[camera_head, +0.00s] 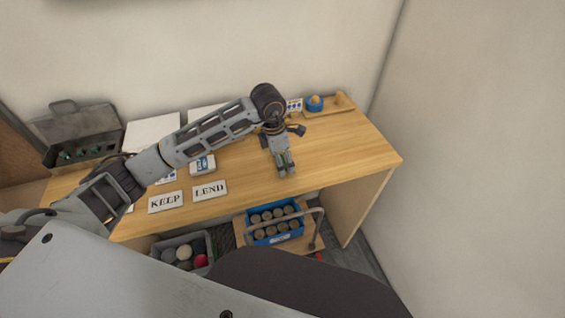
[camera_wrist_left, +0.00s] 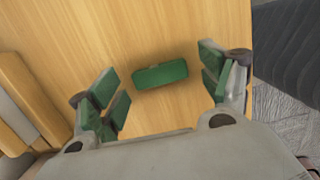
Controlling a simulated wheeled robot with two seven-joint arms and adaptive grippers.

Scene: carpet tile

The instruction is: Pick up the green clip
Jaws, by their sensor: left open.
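The green clip (camera_wrist_left: 160,74) is a small dark green block lying on the wooden desk. In the left wrist view it lies between and just beyond the fingertips, touching neither finger. My left gripper (camera_wrist_left: 160,90) is open and empty, with green pads on its fingers. In the head view my left gripper (camera_head: 286,172) points down over the desk near its front edge. There the gripper hides most or all of the clip. My right gripper is in neither view.
The wooden desk (camera_head: 340,150) is clear to the right of the gripper. Cards reading KELP (camera_head: 165,202) and LEND (camera_head: 210,190) lie to the left. A metal toolbox (camera_head: 85,140) stands at the far left. A blue crate (camera_head: 272,212) with several cans and a grey bin (camera_head: 208,242) stand below the front edge.

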